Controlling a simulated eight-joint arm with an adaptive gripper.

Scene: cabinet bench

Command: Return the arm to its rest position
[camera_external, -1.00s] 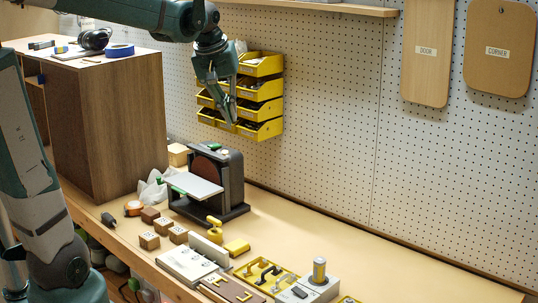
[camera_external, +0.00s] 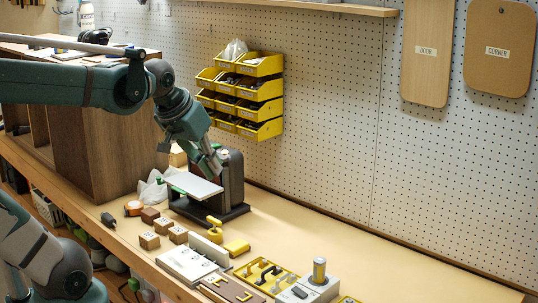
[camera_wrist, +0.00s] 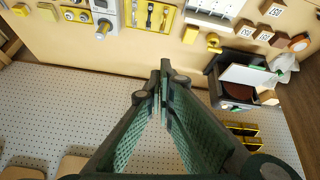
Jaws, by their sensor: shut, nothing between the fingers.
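My gripper (camera_external: 212,168) is in the air in the external view, in front of the top of the black sanding machine (camera_external: 232,182), pointing down and to the right. Whether it touches the machine cannot be told from that view. In the wrist view my gripper (camera_wrist: 160,78) has its fingertips together with nothing between them. The machine (camera_wrist: 235,88) shows there to the right of the fingers, apart from them in the picture.
A brown cabinet (camera_external: 100,150) stands at the left under my arm. Yellow bins (camera_external: 262,110) hang on the pegboard behind. Wooden blocks (camera_external: 149,240), a yellow tray (camera_external: 290,284) and other parts lie along the bench front. The bench's right side (camera_external: 400,262) is clear.

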